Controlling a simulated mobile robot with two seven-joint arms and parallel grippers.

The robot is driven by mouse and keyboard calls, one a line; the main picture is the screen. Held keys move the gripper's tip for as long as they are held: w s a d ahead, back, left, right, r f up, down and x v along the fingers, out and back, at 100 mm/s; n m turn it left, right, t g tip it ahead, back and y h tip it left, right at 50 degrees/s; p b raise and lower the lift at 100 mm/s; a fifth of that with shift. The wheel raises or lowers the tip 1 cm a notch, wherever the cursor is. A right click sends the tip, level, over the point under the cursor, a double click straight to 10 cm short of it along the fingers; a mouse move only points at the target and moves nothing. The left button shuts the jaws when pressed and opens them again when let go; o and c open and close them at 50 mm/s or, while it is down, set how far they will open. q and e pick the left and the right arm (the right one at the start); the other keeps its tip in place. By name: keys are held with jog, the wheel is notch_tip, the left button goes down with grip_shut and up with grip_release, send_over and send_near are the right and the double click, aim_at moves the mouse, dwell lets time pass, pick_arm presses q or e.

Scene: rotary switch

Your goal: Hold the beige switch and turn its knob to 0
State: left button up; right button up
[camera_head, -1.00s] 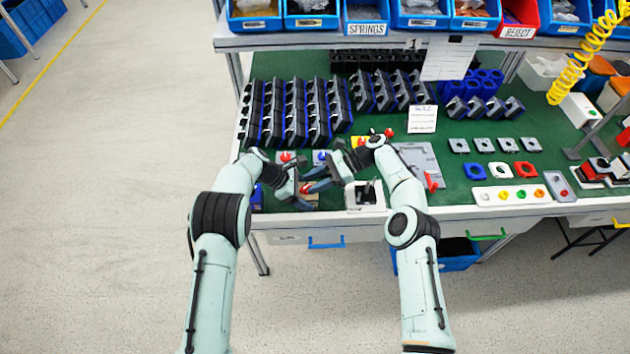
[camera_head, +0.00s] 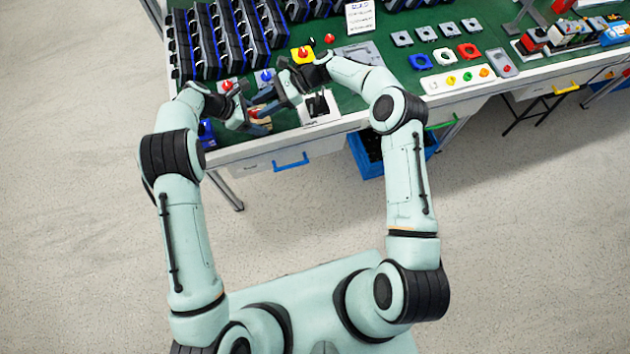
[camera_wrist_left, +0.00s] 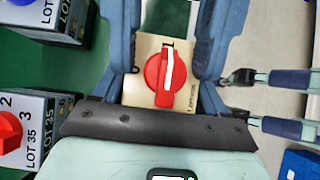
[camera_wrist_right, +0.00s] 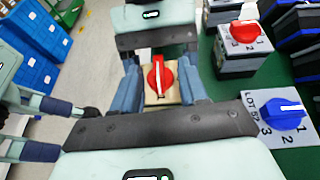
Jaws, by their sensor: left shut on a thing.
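The beige switch (camera_wrist_left: 132,90) sits between my left gripper's (camera_wrist_left: 167,35) fingers, which are shut on its body. In the left wrist view its red knob (camera_wrist_left: 157,77) faces the camera, with the white stripe running up toward a dark mark that resembles a 1. The right wrist view also shows the knob (camera_wrist_right: 153,80), its stripe running down toward that mark. My right gripper (camera_wrist_right: 160,88) is open, with its fingers apart on either side of the knob. In the head view my left gripper (camera_head: 256,122) and right gripper (camera_head: 276,108) meet at the bench's front, largely hiding the switch.
Grey switches with red (camera_wrist_right: 245,32) and blue (camera_wrist_right: 284,112) knobs stand close by, as does a yellow one (camera_head: 303,58). A white open fixture (camera_head: 322,119) is right of the grippers.

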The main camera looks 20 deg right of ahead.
jog(key=m+t, duration=0.1)
jog(key=t, duration=0.1)
jog(key=s+m+t, duration=0.1)
jog(key=m+t, duration=0.1)
jog(key=m+t+h, duration=0.1)
jog(key=m+t, duration=0.1)
jog(key=shift+s, duration=0.25)
jog(key=v, duration=1.2)
jog(key=s+a+f+n+g+h, duration=0.1)
jog(key=s+f+n+g+h, duration=0.1)
jog(key=s+f, duration=0.7)
jog(key=s+a+f+n+g+h, duration=0.1)
jog(key=s+f+n+h, duration=0.3)
jog(key=f, duration=0.9)
jog(key=s+n+g, duration=0.1)
jog(key=s+n, duration=0.2)
jog(key=s, duration=0.2)
jog(key=shift+a, duration=0.25)
jog(key=shift+w, duration=0.1)
jog(key=w+d+r+m+t+y, duration=0.2)
jog(key=w+r+m+t+y, duration=0.5)
jog(key=w+r, duration=1.3)
jog(key=a+g, duration=0.1)
jog(key=a, duration=0.2)
jog(key=w+a+f+m+g, duration=0.1)
jog(key=a, duration=0.2)
jog(key=w+a+f+m+g+h, duration=0.1)
jog(key=a, duration=0.3)
jog(key=shift+w+f, duration=0.1)
jog(key=shift+f, duration=0.15)
